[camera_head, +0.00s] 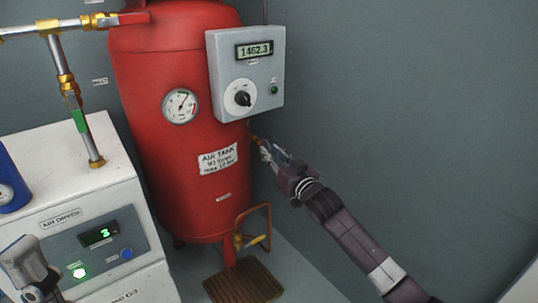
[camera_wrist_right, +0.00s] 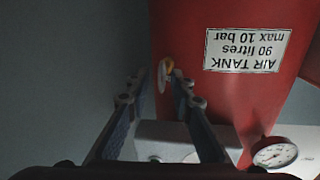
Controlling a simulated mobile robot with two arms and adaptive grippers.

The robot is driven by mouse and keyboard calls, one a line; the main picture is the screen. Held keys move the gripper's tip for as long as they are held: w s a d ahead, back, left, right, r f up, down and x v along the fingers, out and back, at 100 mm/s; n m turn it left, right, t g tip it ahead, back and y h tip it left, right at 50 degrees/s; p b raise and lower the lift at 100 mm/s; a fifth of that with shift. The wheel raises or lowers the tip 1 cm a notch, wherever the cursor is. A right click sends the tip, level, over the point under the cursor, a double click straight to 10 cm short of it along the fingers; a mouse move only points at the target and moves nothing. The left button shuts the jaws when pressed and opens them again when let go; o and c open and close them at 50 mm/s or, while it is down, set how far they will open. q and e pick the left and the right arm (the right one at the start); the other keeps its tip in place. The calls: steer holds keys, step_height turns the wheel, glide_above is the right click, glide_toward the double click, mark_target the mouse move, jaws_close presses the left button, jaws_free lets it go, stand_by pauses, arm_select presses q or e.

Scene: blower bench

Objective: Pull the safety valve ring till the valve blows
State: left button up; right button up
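The brass safety valve (camera_head: 254,138) sticks out from the right side of the red air tank (camera_head: 185,140), below the grey box. In the right wrist view the brass valve (camera_wrist_right: 169,65) shows with a pale ring (camera_wrist_right: 162,77) hanging at it, between the fingertips. My right gripper (camera_head: 270,151) reaches the valve from the right. In the wrist view its fingers (camera_wrist_right: 160,82) stand apart on either side of the ring, with gaps visible. Part of my left arm's end (camera_head: 28,268) shows at the bottom left; its fingers cannot be made out.
A grey box (camera_head: 245,75) with a display reading 1462.3 and a knob is on the tank's upper right. The pressure gauge (camera_head: 180,106) is on the tank front. The white air dryer (camera_head: 75,215) stands left. A drain pipe (camera_head: 262,215) is below right. The wall is near.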

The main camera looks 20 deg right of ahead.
steer(key=shift+w+a, duration=0.2)
steer(key=shift+w, duration=0.8)
steer(key=shift+c, duration=0.4)
jaws_close()
